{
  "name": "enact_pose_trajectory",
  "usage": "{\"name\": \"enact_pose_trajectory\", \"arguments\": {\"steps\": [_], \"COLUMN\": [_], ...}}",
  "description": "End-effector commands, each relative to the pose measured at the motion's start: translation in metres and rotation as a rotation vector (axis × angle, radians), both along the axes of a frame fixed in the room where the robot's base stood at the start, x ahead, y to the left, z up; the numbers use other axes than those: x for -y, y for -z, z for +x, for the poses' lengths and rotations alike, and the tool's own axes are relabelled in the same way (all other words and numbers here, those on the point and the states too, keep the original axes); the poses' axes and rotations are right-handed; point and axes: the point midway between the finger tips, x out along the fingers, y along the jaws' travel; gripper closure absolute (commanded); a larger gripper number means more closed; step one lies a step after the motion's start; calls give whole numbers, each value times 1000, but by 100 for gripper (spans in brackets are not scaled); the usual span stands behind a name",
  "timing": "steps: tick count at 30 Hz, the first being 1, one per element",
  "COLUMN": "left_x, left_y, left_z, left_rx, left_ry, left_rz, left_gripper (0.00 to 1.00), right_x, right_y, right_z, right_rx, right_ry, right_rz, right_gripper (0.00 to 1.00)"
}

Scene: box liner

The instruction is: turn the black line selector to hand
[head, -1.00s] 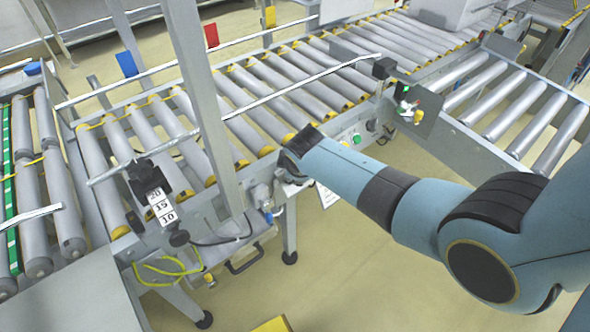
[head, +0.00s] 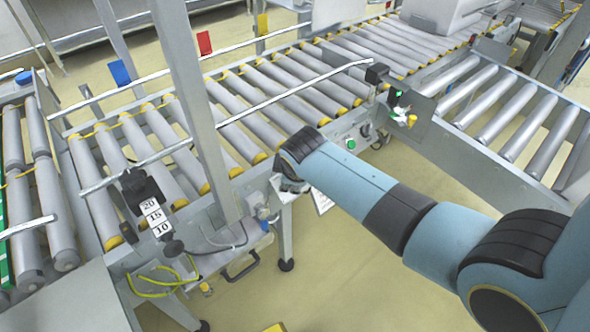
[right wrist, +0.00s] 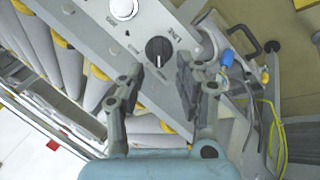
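The black line selector (right wrist: 158,51) is a round knob with a white pointer mark on a grey panel, beside the printed word LINE, in the right wrist view. My right gripper (right wrist: 160,82) is open, its two fingers spread either side of the selector and a little short of it; I see no contact. In the head view my right gripper (head: 290,183) is at the conveyor's side rail, largely hidden by its own wrist, and the selector is hidden there. My left gripper is not in view.
A white round button (right wrist: 123,8) sits beside the selector on the panel. A blue connector (right wrist: 227,58) and a black handle (right wrist: 243,40) are close to the right finger. A roller conveyor (head: 285,88) runs behind; a green button (head: 351,144) is farther along its side.

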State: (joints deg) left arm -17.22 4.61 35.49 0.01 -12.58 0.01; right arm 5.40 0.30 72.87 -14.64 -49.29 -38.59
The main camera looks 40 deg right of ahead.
Motion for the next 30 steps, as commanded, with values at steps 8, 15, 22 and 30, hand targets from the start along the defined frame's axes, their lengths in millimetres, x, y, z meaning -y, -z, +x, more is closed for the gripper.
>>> {"name": "enact_pose_trajectory", "arguments": {"steps": [8, 15, 22, 30], "left_x": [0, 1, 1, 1], "left_y": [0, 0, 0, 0], "left_z": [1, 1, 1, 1], "left_rx": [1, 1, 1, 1], "left_ry": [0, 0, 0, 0], "left_rz": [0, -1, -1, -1], "left_gripper": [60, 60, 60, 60], "right_x": [-11, -16, -17, -17], "right_y": [-47, -68, -70, -70], "right_z": [-27, -38, -40, -40], "right_rx": [0, -1, -4, -3], "right_ry": [1, 0, 0, 0], "right_rz": [3, 2, 1, 1], "right_gripper": [65, 65, 65, 65]}}
